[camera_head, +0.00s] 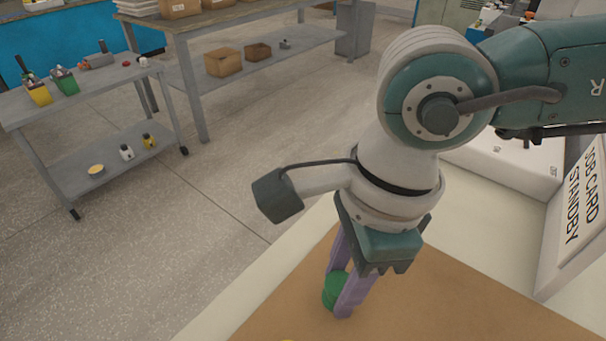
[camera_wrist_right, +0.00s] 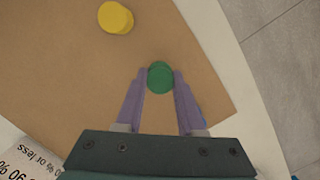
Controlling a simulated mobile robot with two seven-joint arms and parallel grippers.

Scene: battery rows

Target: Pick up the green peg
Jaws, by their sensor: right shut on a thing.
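The green peg (camera_head: 333,291) is a short round cylinder between the purple fingers of my right gripper (camera_head: 344,292). In the right wrist view the green peg (camera_wrist_right: 160,76) sits between the two fingertips, and my right gripper (camera_wrist_right: 160,80) is shut on it. The peg is at or just above the brown mat (camera_head: 420,315); I cannot tell if it touches. Part of the peg is hidden by a finger in the head view. My left gripper is not in view.
A yellow peg (camera_wrist_right: 116,17) stands on the mat nearby. A white sign reading "JOB CARD STANDBY" (camera_head: 575,205) stands at the right. A printed paper (camera_wrist_right: 25,160) lies by the mat. A grey cart (camera_head: 95,105) and a workbench (camera_head: 200,60) stand beyond the floor.

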